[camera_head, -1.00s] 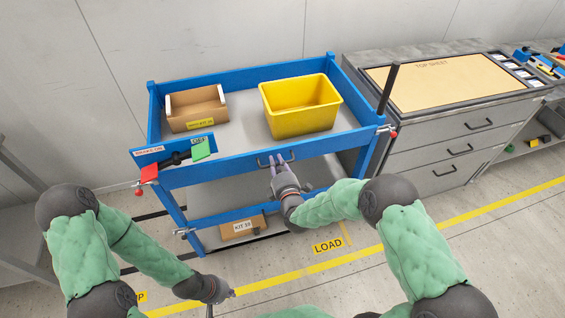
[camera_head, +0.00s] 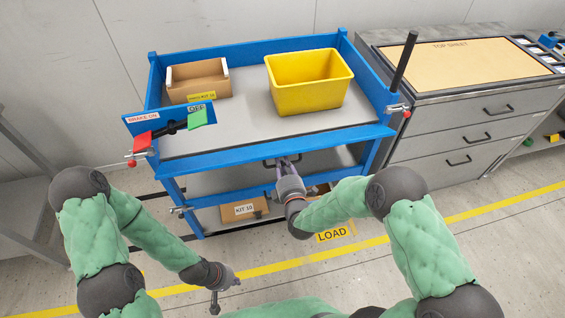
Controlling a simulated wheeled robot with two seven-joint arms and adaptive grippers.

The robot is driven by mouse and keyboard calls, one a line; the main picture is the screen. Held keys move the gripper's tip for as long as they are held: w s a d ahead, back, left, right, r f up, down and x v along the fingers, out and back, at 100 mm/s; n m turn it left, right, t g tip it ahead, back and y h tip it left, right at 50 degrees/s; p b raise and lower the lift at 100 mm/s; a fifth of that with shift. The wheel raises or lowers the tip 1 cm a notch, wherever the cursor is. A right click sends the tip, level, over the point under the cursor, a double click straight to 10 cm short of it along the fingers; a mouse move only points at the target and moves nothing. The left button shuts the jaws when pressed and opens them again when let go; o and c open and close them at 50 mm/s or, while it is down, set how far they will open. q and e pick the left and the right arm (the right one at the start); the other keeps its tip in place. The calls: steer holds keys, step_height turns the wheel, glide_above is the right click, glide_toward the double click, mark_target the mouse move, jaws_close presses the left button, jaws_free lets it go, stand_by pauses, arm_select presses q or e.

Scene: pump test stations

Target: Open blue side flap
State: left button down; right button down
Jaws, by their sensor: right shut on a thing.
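The blue side flap (camera_head: 225,165) is the long front panel of the blue cart. It leans outward from the tray, with its upper edge away from the right corner post. A dark handle (camera_head: 268,163) is on its outer face. My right gripper (camera_head: 284,162) is at this handle and shut on it; the fingers partly hide it. My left gripper (camera_head: 236,282) is low in front of the cart, apart from it and holding nothing visible. Its fingers are too small to tell whether they are open.
On the cart are a yellow bin (camera_head: 310,95) and a cardboard box (camera_head: 199,82). A brake panel (camera_head: 143,118) and red-tipped latches (camera_head: 405,113) are at the corners. A KIT 10 box (camera_head: 243,210) is on the lower shelf. Grey drawers (camera_head: 470,140) stand right.

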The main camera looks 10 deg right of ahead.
steer(key=shift+w+f+t+b, duration=0.1)
steer(key=shift+f+t+b, duration=0.7)
steer(key=shift+f+t, duration=0.4)
steer(key=c, duration=1.2)
jaws_free()
steer(key=shift+o, duration=0.2)
steer(key=s+f, duration=0.2)
steer(key=s, duration=1)
steer(key=shift+d, duration=0.2)
steer(key=shift+f, duration=0.1)
